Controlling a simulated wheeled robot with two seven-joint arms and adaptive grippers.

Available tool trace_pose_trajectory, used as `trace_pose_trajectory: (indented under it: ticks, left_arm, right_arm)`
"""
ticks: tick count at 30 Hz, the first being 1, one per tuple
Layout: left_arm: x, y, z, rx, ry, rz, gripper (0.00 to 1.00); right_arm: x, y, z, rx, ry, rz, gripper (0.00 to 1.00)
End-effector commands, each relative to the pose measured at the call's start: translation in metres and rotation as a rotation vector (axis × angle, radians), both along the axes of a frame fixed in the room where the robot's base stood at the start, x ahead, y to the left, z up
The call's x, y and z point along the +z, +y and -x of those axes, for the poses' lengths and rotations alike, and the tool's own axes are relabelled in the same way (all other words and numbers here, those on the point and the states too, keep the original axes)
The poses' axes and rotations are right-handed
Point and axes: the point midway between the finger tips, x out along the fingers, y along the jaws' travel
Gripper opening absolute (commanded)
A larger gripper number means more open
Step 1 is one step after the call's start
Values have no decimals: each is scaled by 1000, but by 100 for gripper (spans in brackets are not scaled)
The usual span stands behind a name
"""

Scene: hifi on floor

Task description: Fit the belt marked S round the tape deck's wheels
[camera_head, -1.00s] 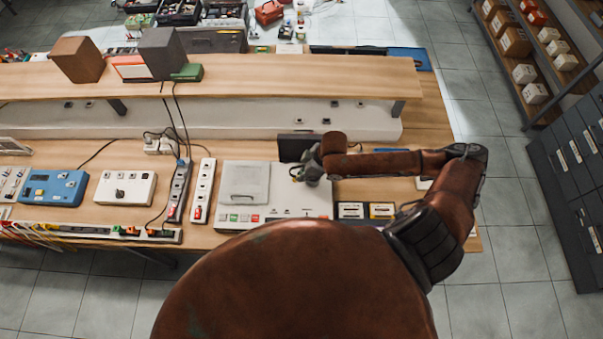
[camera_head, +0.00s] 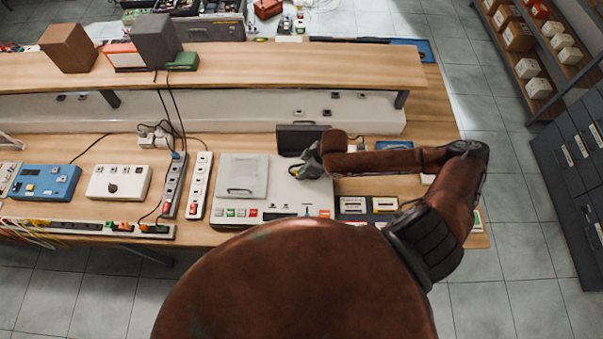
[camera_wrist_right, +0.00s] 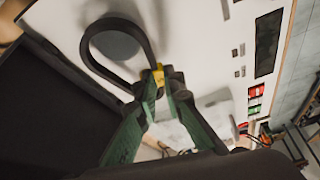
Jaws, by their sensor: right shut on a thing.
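The tape deck (camera_head: 295,198) is a pale, flat machine on the bench, with a grey lid on its left half and coloured buttons in front. My right gripper (camera_head: 303,170) is over its right half. In the right wrist view the gripper's green fingers (camera_wrist_right: 164,86) are shut on a black belt (camera_wrist_right: 93,28). The belt hangs out as an open loop above the deck's white top (camera_wrist_right: 190,35). A yellow tag (camera_wrist_right: 158,75) sits on it at the fingertips; I cannot read a mark. I cannot make out the wheels clearly. My left gripper is not in view.
A dark upright panel (camera_head: 301,136) stands behind the deck. Two small labelled boxes (camera_head: 353,205) (camera_head: 385,204) lie to its right. Power strips (camera_head: 199,186), a white box (camera_head: 117,182) and a blue device (camera_head: 45,182) stand to the left. A raised shelf (camera_head: 290,68) runs behind.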

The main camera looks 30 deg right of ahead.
Motion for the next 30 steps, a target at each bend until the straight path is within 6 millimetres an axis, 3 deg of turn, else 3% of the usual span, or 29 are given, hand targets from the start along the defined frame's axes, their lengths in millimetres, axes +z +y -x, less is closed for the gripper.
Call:
trace_pose_trajectory:
  ticks: [30]
  left_arm:
    - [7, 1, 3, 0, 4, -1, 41]
  right_arm:
    - [-1, -1, 0, -1, 0, 0, 0]
